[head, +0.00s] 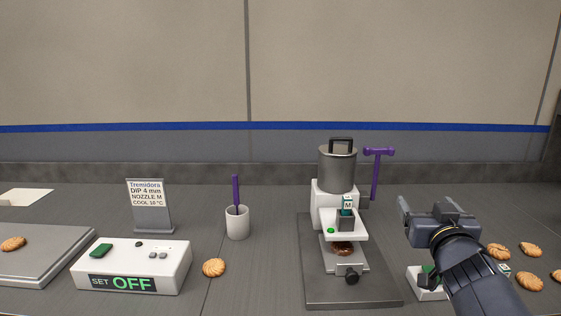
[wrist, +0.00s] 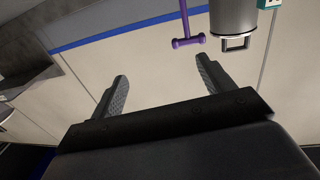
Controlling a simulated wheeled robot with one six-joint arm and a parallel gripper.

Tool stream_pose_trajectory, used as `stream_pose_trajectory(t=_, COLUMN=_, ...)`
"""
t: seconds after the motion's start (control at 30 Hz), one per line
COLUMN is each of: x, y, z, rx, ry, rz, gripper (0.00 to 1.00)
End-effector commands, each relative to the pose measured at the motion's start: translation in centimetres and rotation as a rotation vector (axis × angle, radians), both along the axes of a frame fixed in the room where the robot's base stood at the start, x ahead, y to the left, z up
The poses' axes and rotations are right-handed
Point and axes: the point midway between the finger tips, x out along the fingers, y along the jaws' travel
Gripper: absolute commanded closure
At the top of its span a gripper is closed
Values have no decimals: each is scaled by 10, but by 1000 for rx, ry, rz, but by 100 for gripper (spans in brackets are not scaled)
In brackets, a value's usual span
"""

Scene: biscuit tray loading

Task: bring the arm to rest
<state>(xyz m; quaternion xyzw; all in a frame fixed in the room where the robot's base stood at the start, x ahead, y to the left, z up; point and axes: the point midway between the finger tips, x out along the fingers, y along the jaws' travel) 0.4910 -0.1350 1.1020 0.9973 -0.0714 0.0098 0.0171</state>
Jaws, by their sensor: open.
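My gripper (head: 437,207) is raised above the right part of the bench in the head view, just right of the filling machine. In the wrist view its two fingers (wrist: 160,85) stand wide apart with nothing between them. Behind them the wrist view shows the wall with its blue stripe, upside down. The wrist view also shows a steel pot (wrist: 234,20) and a purple T-handle (wrist: 188,42), both beyond the fingertips and apart from them.
The machine (head: 340,215) holds a dark-topped biscuit (head: 341,248). A small white block (head: 424,292) sits below my arm, partly hidden. Several biscuits (head: 530,281) lie at right. A control box (head: 132,266) reading OFF, a cup (head: 237,223), a sign (head: 150,205) and a tray (head: 40,262) stand left.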

Motion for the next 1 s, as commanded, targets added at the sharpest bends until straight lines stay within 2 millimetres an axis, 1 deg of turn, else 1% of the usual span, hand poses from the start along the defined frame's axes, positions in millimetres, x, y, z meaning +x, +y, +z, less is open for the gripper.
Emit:
stream_pose_trajectory(t=0.2, x=-7, y=32, z=-11, rx=34, ry=22, rz=142, gripper=24)
stream_pose_trajectory(t=0.23, x=1, y=32, z=-15, rx=35, ry=22, rz=145, gripper=24)
stream_pose_trajectory(t=0.4, x=29, y=32, z=-15, rx=35, ry=20, rz=146, gripper=24)
stream_pose_trajectory(t=0.6, x=48, y=32, z=-14, rx=35, ry=20, rz=144, gripper=24)
stream_pose_trajectory(t=0.73, x=52, y=31, z=-13, rx=34, ry=19, rz=142, gripper=24)
stream_pose_trajectory(t=1.0, x=52, y=31, z=-13, rx=34, ry=19, rz=141, gripper=24)
